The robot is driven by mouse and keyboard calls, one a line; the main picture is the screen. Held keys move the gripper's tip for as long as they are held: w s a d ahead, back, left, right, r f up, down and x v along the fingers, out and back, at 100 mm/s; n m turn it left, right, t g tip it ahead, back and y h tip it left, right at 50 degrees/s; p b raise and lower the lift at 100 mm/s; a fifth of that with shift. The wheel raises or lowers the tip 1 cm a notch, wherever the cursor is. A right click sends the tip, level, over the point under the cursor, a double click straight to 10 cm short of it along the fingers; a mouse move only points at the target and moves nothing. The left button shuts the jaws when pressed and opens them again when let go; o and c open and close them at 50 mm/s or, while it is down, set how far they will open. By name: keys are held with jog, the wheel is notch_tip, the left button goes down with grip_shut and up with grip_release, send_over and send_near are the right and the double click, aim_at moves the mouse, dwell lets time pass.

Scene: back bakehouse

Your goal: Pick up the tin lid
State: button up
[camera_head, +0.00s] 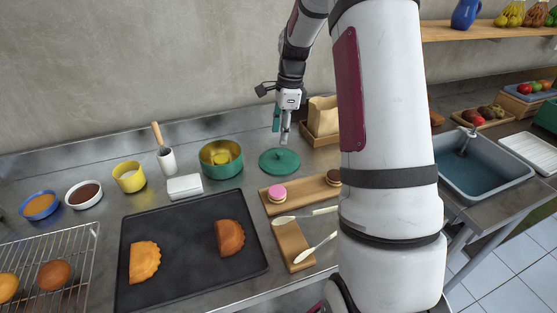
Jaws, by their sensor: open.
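The tin lid (272,164) is a round teal-green lid lying flat on the steel counter, with a small knob on top. A green tin (237,167) with a yellowish inside stands open just left of it, with something yellow in it. My gripper (281,138) is above the lid, pointing down, its fingertips a little over the knob. It is open and empty. I cannot tell the exact gap between fingertips and knob. My arm hides part of the counter to the right.
A wooden board (315,189) with a pink macaron (277,192) lies in front of the lid. A wooden box (311,136) stands behind right. A white dish (185,183) and a dark tray (189,280) with pastries are at left. A sink (480,165) is far right.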

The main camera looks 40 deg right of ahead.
aim_at(279, 153)
jog(key=shift+w+a+f+p, duration=0.1)
jog(key=shift+a+f+p, duration=0.1)
jog(key=shift+f, duration=1.6)
jog(key=shift+a+f+p, duration=0.15)
jog(key=shift+f+p, duration=0.05)
jog(key=shift+f, duration=1.55)
grip_shut()
